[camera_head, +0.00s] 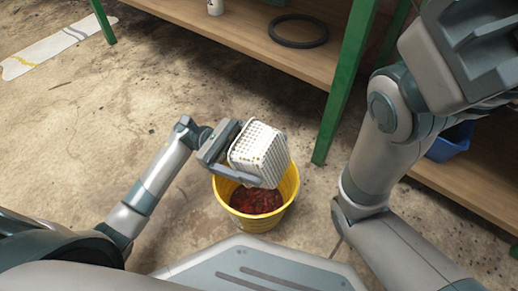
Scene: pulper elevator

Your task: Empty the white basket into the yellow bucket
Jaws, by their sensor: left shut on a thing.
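The white basket (259,148) is a slotted box, held tilted over the yellow bucket (286,207). My left gripper (235,165) is shut on the basket at its left side. The bucket stands on the floor in front of my base, and dark red contents (257,201) lie in it. The basket covers part of the bucket's far rim. The inside of the basket is turned away, so I cannot tell what is in it. My right arm is raised at the right; its gripper's fingertips cannot be made out.
A wooden shelf (240,32) with green legs (347,85) runs along the back, holding a black ring (298,31). A blue container (450,142) sits on a lower board at the right. The concrete floor at the left is open, with a white strip (52,48) lying on it.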

